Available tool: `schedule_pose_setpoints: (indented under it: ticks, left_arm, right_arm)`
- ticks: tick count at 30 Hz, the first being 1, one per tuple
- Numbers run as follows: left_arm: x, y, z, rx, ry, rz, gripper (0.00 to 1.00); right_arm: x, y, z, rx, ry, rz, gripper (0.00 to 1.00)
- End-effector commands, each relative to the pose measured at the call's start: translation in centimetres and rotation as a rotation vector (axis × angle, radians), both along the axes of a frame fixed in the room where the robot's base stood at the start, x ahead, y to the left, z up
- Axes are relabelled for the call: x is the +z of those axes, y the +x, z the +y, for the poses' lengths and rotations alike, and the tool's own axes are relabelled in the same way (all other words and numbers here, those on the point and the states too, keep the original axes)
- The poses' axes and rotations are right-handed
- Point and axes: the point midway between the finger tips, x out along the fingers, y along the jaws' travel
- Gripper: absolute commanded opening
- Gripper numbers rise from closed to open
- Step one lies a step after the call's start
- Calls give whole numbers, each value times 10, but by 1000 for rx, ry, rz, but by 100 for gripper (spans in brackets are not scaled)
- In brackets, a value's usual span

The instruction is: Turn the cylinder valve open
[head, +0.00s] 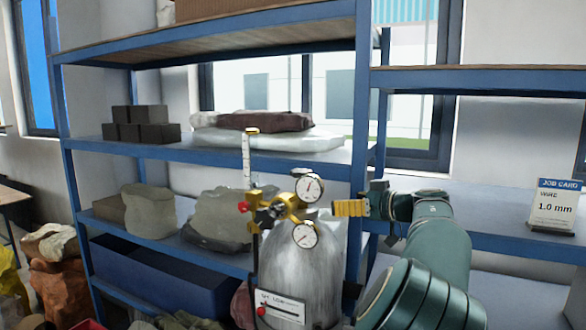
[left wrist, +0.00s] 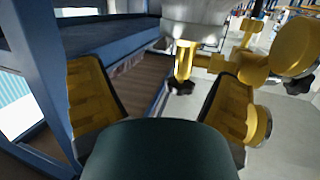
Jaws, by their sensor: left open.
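The grey gas cylinder (head: 295,268) stands in front of the shelving in the head view. A brass valve and regulator (head: 284,203) with two round gauges and a red knob (head: 242,207) sit on its top. A clear flow tube (head: 247,158) rises at the left. My left gripper (head: 350,208) is just right of the brass fittings, apart from them, with its yellow finger pads showing. In the left wrist view, the left gripper (left wrist: 163,88) has its pads wide apart and empty. A brass stem with a dark end (left wrist: 182,75) shows beyond the gap. My right gripper is out of view.
Blue shelving (head: 210,150) stands behind the cylinder, holding dark blocks (head: 140,125) and sacks (head: 150,210). A job card (head: 553,206) stands on the right shelf. A label plate (head: 280,308) is on the cylinder front. Filled bags (head: 55,262) crowd the lower left.

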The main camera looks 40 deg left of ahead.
Motion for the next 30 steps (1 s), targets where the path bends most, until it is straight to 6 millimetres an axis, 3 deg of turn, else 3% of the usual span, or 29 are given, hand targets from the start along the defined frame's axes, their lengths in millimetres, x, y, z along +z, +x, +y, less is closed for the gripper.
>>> schedule_pose_setpoints:
  ticks: [1, 3, 6, 11, 24, 30]
  left_arm:
    - [24, -8, -6, 40, 63, -16, 91]
    - [46, -19, -12, 91, 128, -36, 91]
    - [62, -27, -15, 130, 176, -51, 91]
    - [65, -31, -3, 140, 184, -54, 91]
    - [64, -44, 79, 140, 180, -52, 91]
    - [64, -47, 107, 137, 181, -53, 91]
  right_arm:
    - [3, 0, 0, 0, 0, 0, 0]
    - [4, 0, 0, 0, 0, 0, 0]
    - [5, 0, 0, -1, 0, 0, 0]
    - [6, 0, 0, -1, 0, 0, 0]
    - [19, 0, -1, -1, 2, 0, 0]
    - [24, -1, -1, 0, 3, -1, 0]
